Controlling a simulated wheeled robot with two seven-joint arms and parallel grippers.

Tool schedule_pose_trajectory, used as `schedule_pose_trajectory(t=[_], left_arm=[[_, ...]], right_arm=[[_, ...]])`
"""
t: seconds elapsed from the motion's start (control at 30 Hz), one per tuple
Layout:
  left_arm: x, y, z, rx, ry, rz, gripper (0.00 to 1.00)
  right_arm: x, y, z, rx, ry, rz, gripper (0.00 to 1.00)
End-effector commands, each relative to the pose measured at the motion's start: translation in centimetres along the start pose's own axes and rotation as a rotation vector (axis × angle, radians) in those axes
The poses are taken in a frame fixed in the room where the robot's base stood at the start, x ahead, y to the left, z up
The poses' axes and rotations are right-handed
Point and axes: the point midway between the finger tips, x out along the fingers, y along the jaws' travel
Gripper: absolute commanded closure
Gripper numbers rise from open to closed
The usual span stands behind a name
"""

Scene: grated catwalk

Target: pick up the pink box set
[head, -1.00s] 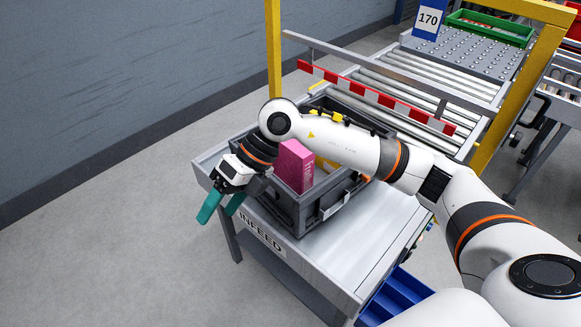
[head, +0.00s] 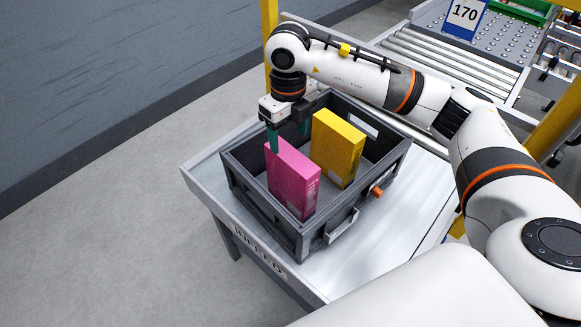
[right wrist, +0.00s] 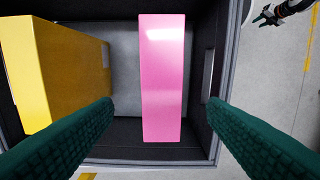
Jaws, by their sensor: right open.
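The pink box set (head: 290,183) stands upright in a dark grey tote, close to its left wall. In the right wrist view its narrow pink top (right wrist: 163,80) lies between the two green fingers, with a gap on each side. My right gripper (head: 289,135) is open and empty, pointing down over the box set's far end. It also shows in the right wrist view (right wrist: 160,103). What seems to be my left gripper (right wrist: 266,15) is small at the top right of the right wrist view, away from the tote; its jaws are unclear.
A yellow box (head: 337,148) stands in the tote beside the pink one, with a gap between them. The tote (head: 262,202) sits on a grey infeed table (head: 385,240). A roller conveyor (head: 452,62) and yellow posts stand behind. Clear floor lies left of the table.

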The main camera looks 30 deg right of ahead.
Motion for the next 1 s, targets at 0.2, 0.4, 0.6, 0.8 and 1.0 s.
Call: schedule_pose_trajectory(t=[0.2,0.4,0.6,0.8,1.0], left_arm=[[-1.4,0.3,-4.1,0.004,0.061,0.003,0.64],[-1.8,0.5,-5.0,0.005,0.076,0.005,0.64],[-2.9,0.7,-2.6,0.004,0.043,0.008,0.64],[-3.3,0.5,-1.6,0.002,0.028,0.005,0.64],[-3.3,0.1,-2.4,0.001,0.039,0.001,0.64]], right_arm=[[3.8,0.0,0.2,-0.001,-0.005,-0.001,0.34],[5.5,0.0,0.1,0.000,-0.003,-0.001,0.34],[7.8,0.2,0.6,-0.001,-0.006,-0.001,0.34],[10.4,0.2,0.5,-0.001,-0.002,-0.002,0.34],[10.7,0.2,0.5,-0.002,0.000,-0.002,0.34]])
